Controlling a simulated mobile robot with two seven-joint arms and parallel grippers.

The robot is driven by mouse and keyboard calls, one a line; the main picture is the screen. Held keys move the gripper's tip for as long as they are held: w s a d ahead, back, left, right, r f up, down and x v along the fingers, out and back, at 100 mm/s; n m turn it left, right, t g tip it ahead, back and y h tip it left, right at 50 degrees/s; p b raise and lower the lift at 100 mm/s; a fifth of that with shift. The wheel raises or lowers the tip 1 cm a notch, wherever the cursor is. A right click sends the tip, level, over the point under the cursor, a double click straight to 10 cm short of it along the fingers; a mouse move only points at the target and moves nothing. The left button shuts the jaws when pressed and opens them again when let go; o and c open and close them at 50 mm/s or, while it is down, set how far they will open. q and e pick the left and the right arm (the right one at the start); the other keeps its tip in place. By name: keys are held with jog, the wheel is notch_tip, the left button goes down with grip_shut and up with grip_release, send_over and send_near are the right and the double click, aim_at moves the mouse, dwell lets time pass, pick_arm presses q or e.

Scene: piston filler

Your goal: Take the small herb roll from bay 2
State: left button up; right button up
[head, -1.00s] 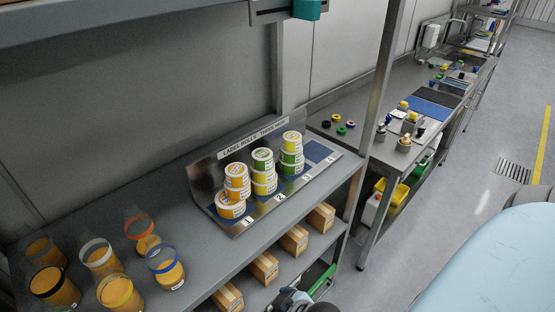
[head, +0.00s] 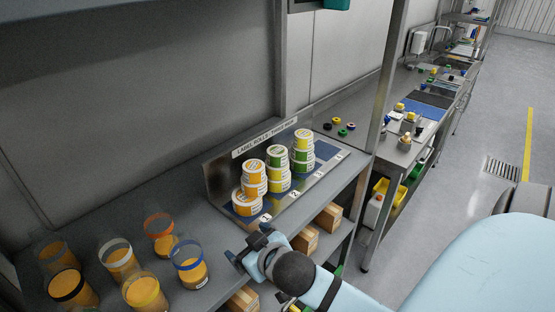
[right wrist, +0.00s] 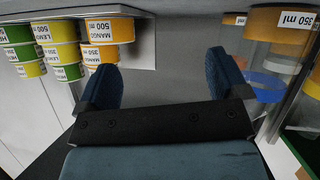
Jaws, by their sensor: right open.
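The small herb roll (head: 275,153) is the green-banded tub-like roll on top of the middle stack, in bay 2, above two yellow rolls. In the right wrist view the herb roll (right wrist: 68,73) shows green at the lower end of the middle column, beside the orange mango rolls. The label rack (head: 318,182) holds three stacks; its bay 4 is empty. My right gripper (head: 246,249) is at the shelf's front edge, left of and nearer than bay 1, apart from the rolls. Its jaws (right wrist: 165,75) are open and empty. My left gripper is not in view.
Orange mango rolls (head: 247,203) stand in bay 1, closest to my right gripper. A stack with a yellow top roll (head: 303,138) stands in bay 3. Several orange-filled jars (head: 188,268) stand left of the gripper. Cardboard boxes (head: 304,243) are on the lower shelf.

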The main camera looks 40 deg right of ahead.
jog(key=w+a+r+n+t+y, duration=0.25)
jog(key=w+r+t+y, duration=0.2)
jog(key=r, duration=0.25)
jog(key=w+a+r+n+t+y, duration=0.2)
jog(key=w+r+n+t+y, duration=0.1)
jog(key=w+r, duration=0.3)
notch_tip(320, 180, up, 3)
jog(key=n+g+h, duration=0.3)
jog(key=n+g, duration=1.1)
jog(key=g, duration=0.5)
send_over(277, 150)
jog(key=w+a, duration=0.1)
jog(key=a, duration=0.7)
jog(key=shift+f+m, duration=0.2)
jog(key=shift+m, duration=0.05)
jog(key=s+d+r+m+g+h, duration=0.1)
jog(key=d+r+m+h, duration=0.2)
jog(key=d, duration=0.5)
jog(key=f, duration=0.4)
jog(key=f+p, duration=0.1)
jog(key=f, duration=0.3)
jog(key=shift+s+d, duration=0.15)
jog(key=shift+s, duration=0.05)
jog(key=shift+w+a+f+p, duration=0.15)
jog(key=shift+f+p, duration=0.5)
jog(key=shift+f, duration=2.05)
jog(key=c, duration=1.1)
